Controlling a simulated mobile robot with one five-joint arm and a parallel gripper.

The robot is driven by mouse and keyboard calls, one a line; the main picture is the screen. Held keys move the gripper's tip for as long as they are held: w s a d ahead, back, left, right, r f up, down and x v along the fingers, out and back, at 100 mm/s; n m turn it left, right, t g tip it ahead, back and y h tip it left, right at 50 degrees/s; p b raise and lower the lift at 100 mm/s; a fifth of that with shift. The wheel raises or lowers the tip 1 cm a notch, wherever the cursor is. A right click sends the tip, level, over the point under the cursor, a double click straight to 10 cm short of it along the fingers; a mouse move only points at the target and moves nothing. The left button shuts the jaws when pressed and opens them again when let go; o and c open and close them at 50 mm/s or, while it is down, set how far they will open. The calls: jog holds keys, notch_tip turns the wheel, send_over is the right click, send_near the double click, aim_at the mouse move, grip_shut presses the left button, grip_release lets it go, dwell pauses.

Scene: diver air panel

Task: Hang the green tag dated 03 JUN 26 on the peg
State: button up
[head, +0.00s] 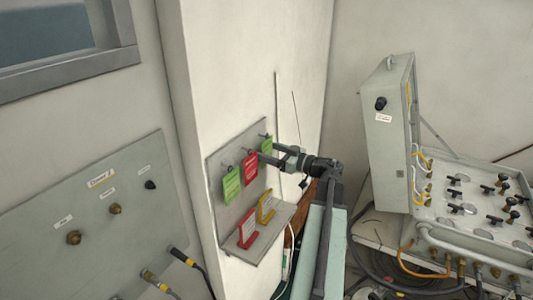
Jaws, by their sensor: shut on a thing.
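Two green tags hang on a grey wall board, one at the left (231,186) and one at the right (266,146). Their print is too small to read, so I cannot tell which is dated 03 JUN 26. A red tag (250,166) hangs between them at the middle peg (248,152). My gripper (262,157) reaches in from the right, and its fingers end at the red tag's upper right edge. It appears shut on the red tag. The gripper partly hides the lower part of the right green tag.
A ledge below the board (262,246) carries a red holder (247,229) and a yellow holder (266,207). A valve panel (95,220) is at the left. An open case with several valves (400,150) stands at the right, with hoses around it.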

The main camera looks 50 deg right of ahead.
jog(key=shift+f, duration=0.3)
dwell(0.5)
jog(key=o, duration=1.4)
jog(key=v, duration=0.7)
jog(key=shift+s+d+b, duration=0.1)
jog(key=shift+s+b, duration=0.2)
jog(key=shift+s, duration=0.1)
